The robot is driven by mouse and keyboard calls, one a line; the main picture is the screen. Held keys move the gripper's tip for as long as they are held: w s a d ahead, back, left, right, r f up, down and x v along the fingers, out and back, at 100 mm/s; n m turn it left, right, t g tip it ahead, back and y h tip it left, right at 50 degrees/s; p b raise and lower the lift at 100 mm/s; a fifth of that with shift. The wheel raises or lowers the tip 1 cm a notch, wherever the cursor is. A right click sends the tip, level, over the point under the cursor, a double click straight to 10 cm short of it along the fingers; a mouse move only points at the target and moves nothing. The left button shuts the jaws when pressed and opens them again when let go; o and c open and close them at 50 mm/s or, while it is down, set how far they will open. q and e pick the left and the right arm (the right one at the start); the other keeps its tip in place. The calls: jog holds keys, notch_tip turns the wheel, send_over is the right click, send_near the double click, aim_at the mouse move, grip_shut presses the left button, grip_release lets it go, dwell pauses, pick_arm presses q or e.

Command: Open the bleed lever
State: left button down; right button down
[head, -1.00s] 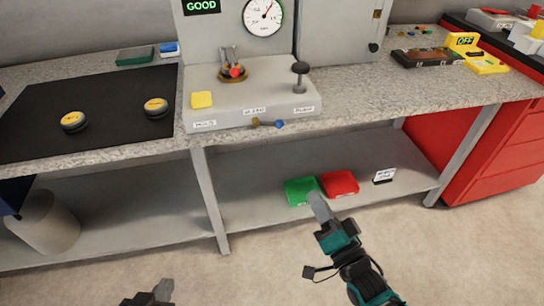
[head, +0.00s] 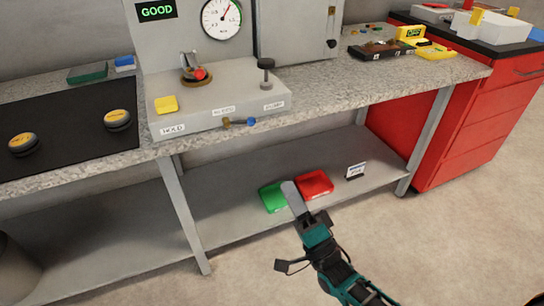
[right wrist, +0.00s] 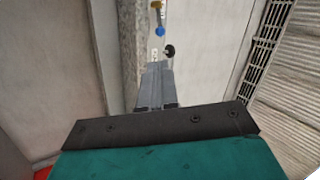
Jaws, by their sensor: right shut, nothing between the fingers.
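The likely bleed lever is the small brass valve (head: 228,123) with a blue knob (head: 251,122), on the front face of the grey test unit (head: 200,118) under the middle label, which is too blurred to read surely. In the right wrist view the blue knob (right wrist: 160,31) and brass part (right wrist: 156,5) show beyond the fingertips. My right gripper (head: 290,188) is shut and empty. In the head view it is below the bench top, lower right of the blue knob and apart from it, overlapping the view of the lower shelf. My left gripper is out of view.
A black knob (head: 266,63) stands on the unit's right side, near the blue knob. A yellow block (head: 166,104) and a red-tipped fitting (head: 199,74) are also on it. Green (head: 272,197) and red (head: 316,183) boxes lie on the lower shelf. The floor in front is clear.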

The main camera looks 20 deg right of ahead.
send_near(240, 122)
jog(key=w+d+r, duration=0.1)
jog(key=w+r, duration=0.2)
jog(key=w, duration=0.2)
jog(key=shift+s+d+b, duration=0.2)
jog(key=shift+s+b, duration=0.05)
jog(key=shift+b, duration=0.15)
jog(key=shift+d+r+n+g+y+p, duration=0.15)
jog(key=shift+n+g+y+p, duration=0.15)
jog(key=shift+n+y+p, duration=0.25)
